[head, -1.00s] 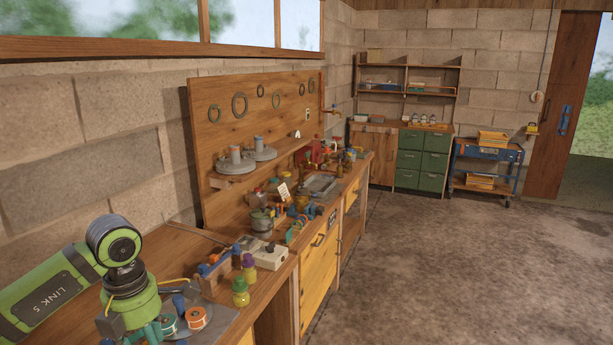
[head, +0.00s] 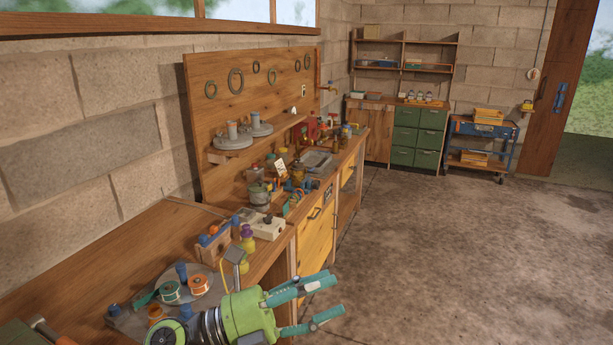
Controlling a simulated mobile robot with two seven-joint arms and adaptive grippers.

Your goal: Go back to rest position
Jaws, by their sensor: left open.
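My left gripper (head: 322,300) is in the lower middle of the head view, with a green body and teal fingers. The fingers are spread apart, point to the right and hold nothing. It is in front of the near workbench's front edge, over the floor side. My right gripper is not in view.
The wooden workbench (head: 118,252) runs along the left wall. A round grey tray with tape spools (head: 198,284), a yellow bottle with a purple cap (head: 248,240) and a white box (head: 265,228) stand on it. A blue cart (head: 484,130) stands far off. The concrete floor (head: 450,250) at right is clear.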

